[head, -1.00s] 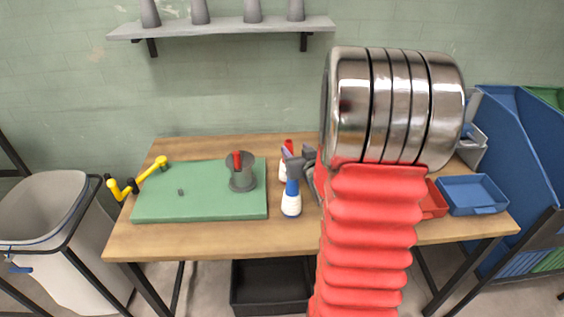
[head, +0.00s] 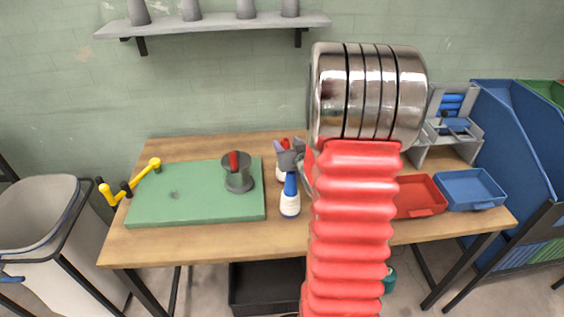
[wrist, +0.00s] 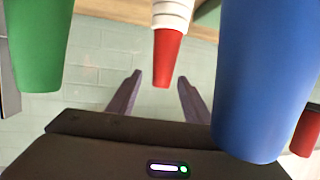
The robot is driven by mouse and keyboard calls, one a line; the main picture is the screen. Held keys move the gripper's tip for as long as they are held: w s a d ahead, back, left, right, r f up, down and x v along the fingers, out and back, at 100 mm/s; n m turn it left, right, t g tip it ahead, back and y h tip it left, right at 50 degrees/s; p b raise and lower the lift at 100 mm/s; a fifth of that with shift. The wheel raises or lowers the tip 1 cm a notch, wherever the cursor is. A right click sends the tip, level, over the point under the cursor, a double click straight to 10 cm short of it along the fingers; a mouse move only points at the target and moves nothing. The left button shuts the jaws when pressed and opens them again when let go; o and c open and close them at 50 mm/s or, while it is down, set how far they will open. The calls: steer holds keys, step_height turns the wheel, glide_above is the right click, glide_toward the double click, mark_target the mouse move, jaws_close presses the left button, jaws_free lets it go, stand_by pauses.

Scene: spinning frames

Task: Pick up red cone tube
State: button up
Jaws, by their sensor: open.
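The red cone tube, with a red conical tip and a white ringed body, shows at the top middle of the wrist view (wrist: 167,58). Its tip points down in that picture, in line with the gap between my fingers and apart from them. In the wrist view my gripper (wrist: 160,80) is open and empty, with one finger on each side of the gap.
A blue cone tube (head: 290,195) stands in front; its blue cone looms large at right in the wrist view (wrist: 265,75). A green cone (wrist: 38,45) is at left there. A green mat (head: 150,207) carries a grey holder (head: 238,178). Red (head: 415,197) and blue (head: 470,190) trays lie right.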

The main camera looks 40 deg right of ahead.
steer(key=shift+a, duration=0.1)
steer(key=shift+c, duration=0.5)
jaws_close()
